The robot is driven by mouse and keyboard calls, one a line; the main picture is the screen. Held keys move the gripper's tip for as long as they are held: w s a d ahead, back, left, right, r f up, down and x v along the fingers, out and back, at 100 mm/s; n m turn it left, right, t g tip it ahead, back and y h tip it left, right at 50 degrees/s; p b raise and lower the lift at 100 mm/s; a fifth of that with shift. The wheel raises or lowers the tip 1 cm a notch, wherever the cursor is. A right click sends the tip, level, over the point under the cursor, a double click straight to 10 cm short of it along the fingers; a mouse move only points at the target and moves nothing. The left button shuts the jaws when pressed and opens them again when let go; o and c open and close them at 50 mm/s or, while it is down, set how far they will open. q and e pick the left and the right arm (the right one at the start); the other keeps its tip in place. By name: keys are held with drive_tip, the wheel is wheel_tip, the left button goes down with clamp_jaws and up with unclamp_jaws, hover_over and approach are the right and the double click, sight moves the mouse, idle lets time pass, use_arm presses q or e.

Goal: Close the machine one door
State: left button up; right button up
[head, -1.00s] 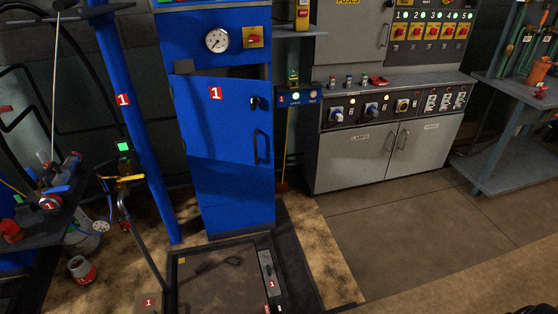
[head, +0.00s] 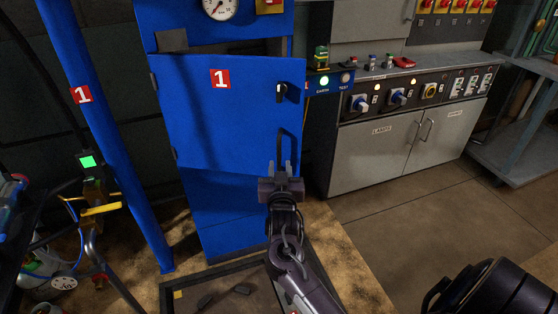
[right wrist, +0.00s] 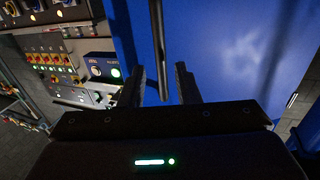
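The machine one door (head: 225,120) is a blue panel with a red "1" label, on the upper part of the blue cabinet (head: 225,215). It stands ajar: its right edge sticks out past the cabinet front, with a dark gap along the top. It has a black lock (head: 282,92) and a dark vertical handle (head: 282,143) near its right edge. My right gripper (head: 280,168) is open at the handle's lower end. In the right wrist view the handle bar (right wrist: 158,40) lies between the open fingers, with no clear grip on it. My left gripper is not in view.
A blue post (head: 95,120) and a stand with yellow parts (head: 97,205) are on the left. A grey console (head: 395,150) with switches stands right of the door. A low black-edged tray (head: 172,298) lies in front of the cabinet.

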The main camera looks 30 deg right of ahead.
sight(279, 159)
drive_tip(key=x, duration=0.5)
drive_tip(key=shift+w+f, duration=0.1)
clamp_jaws()
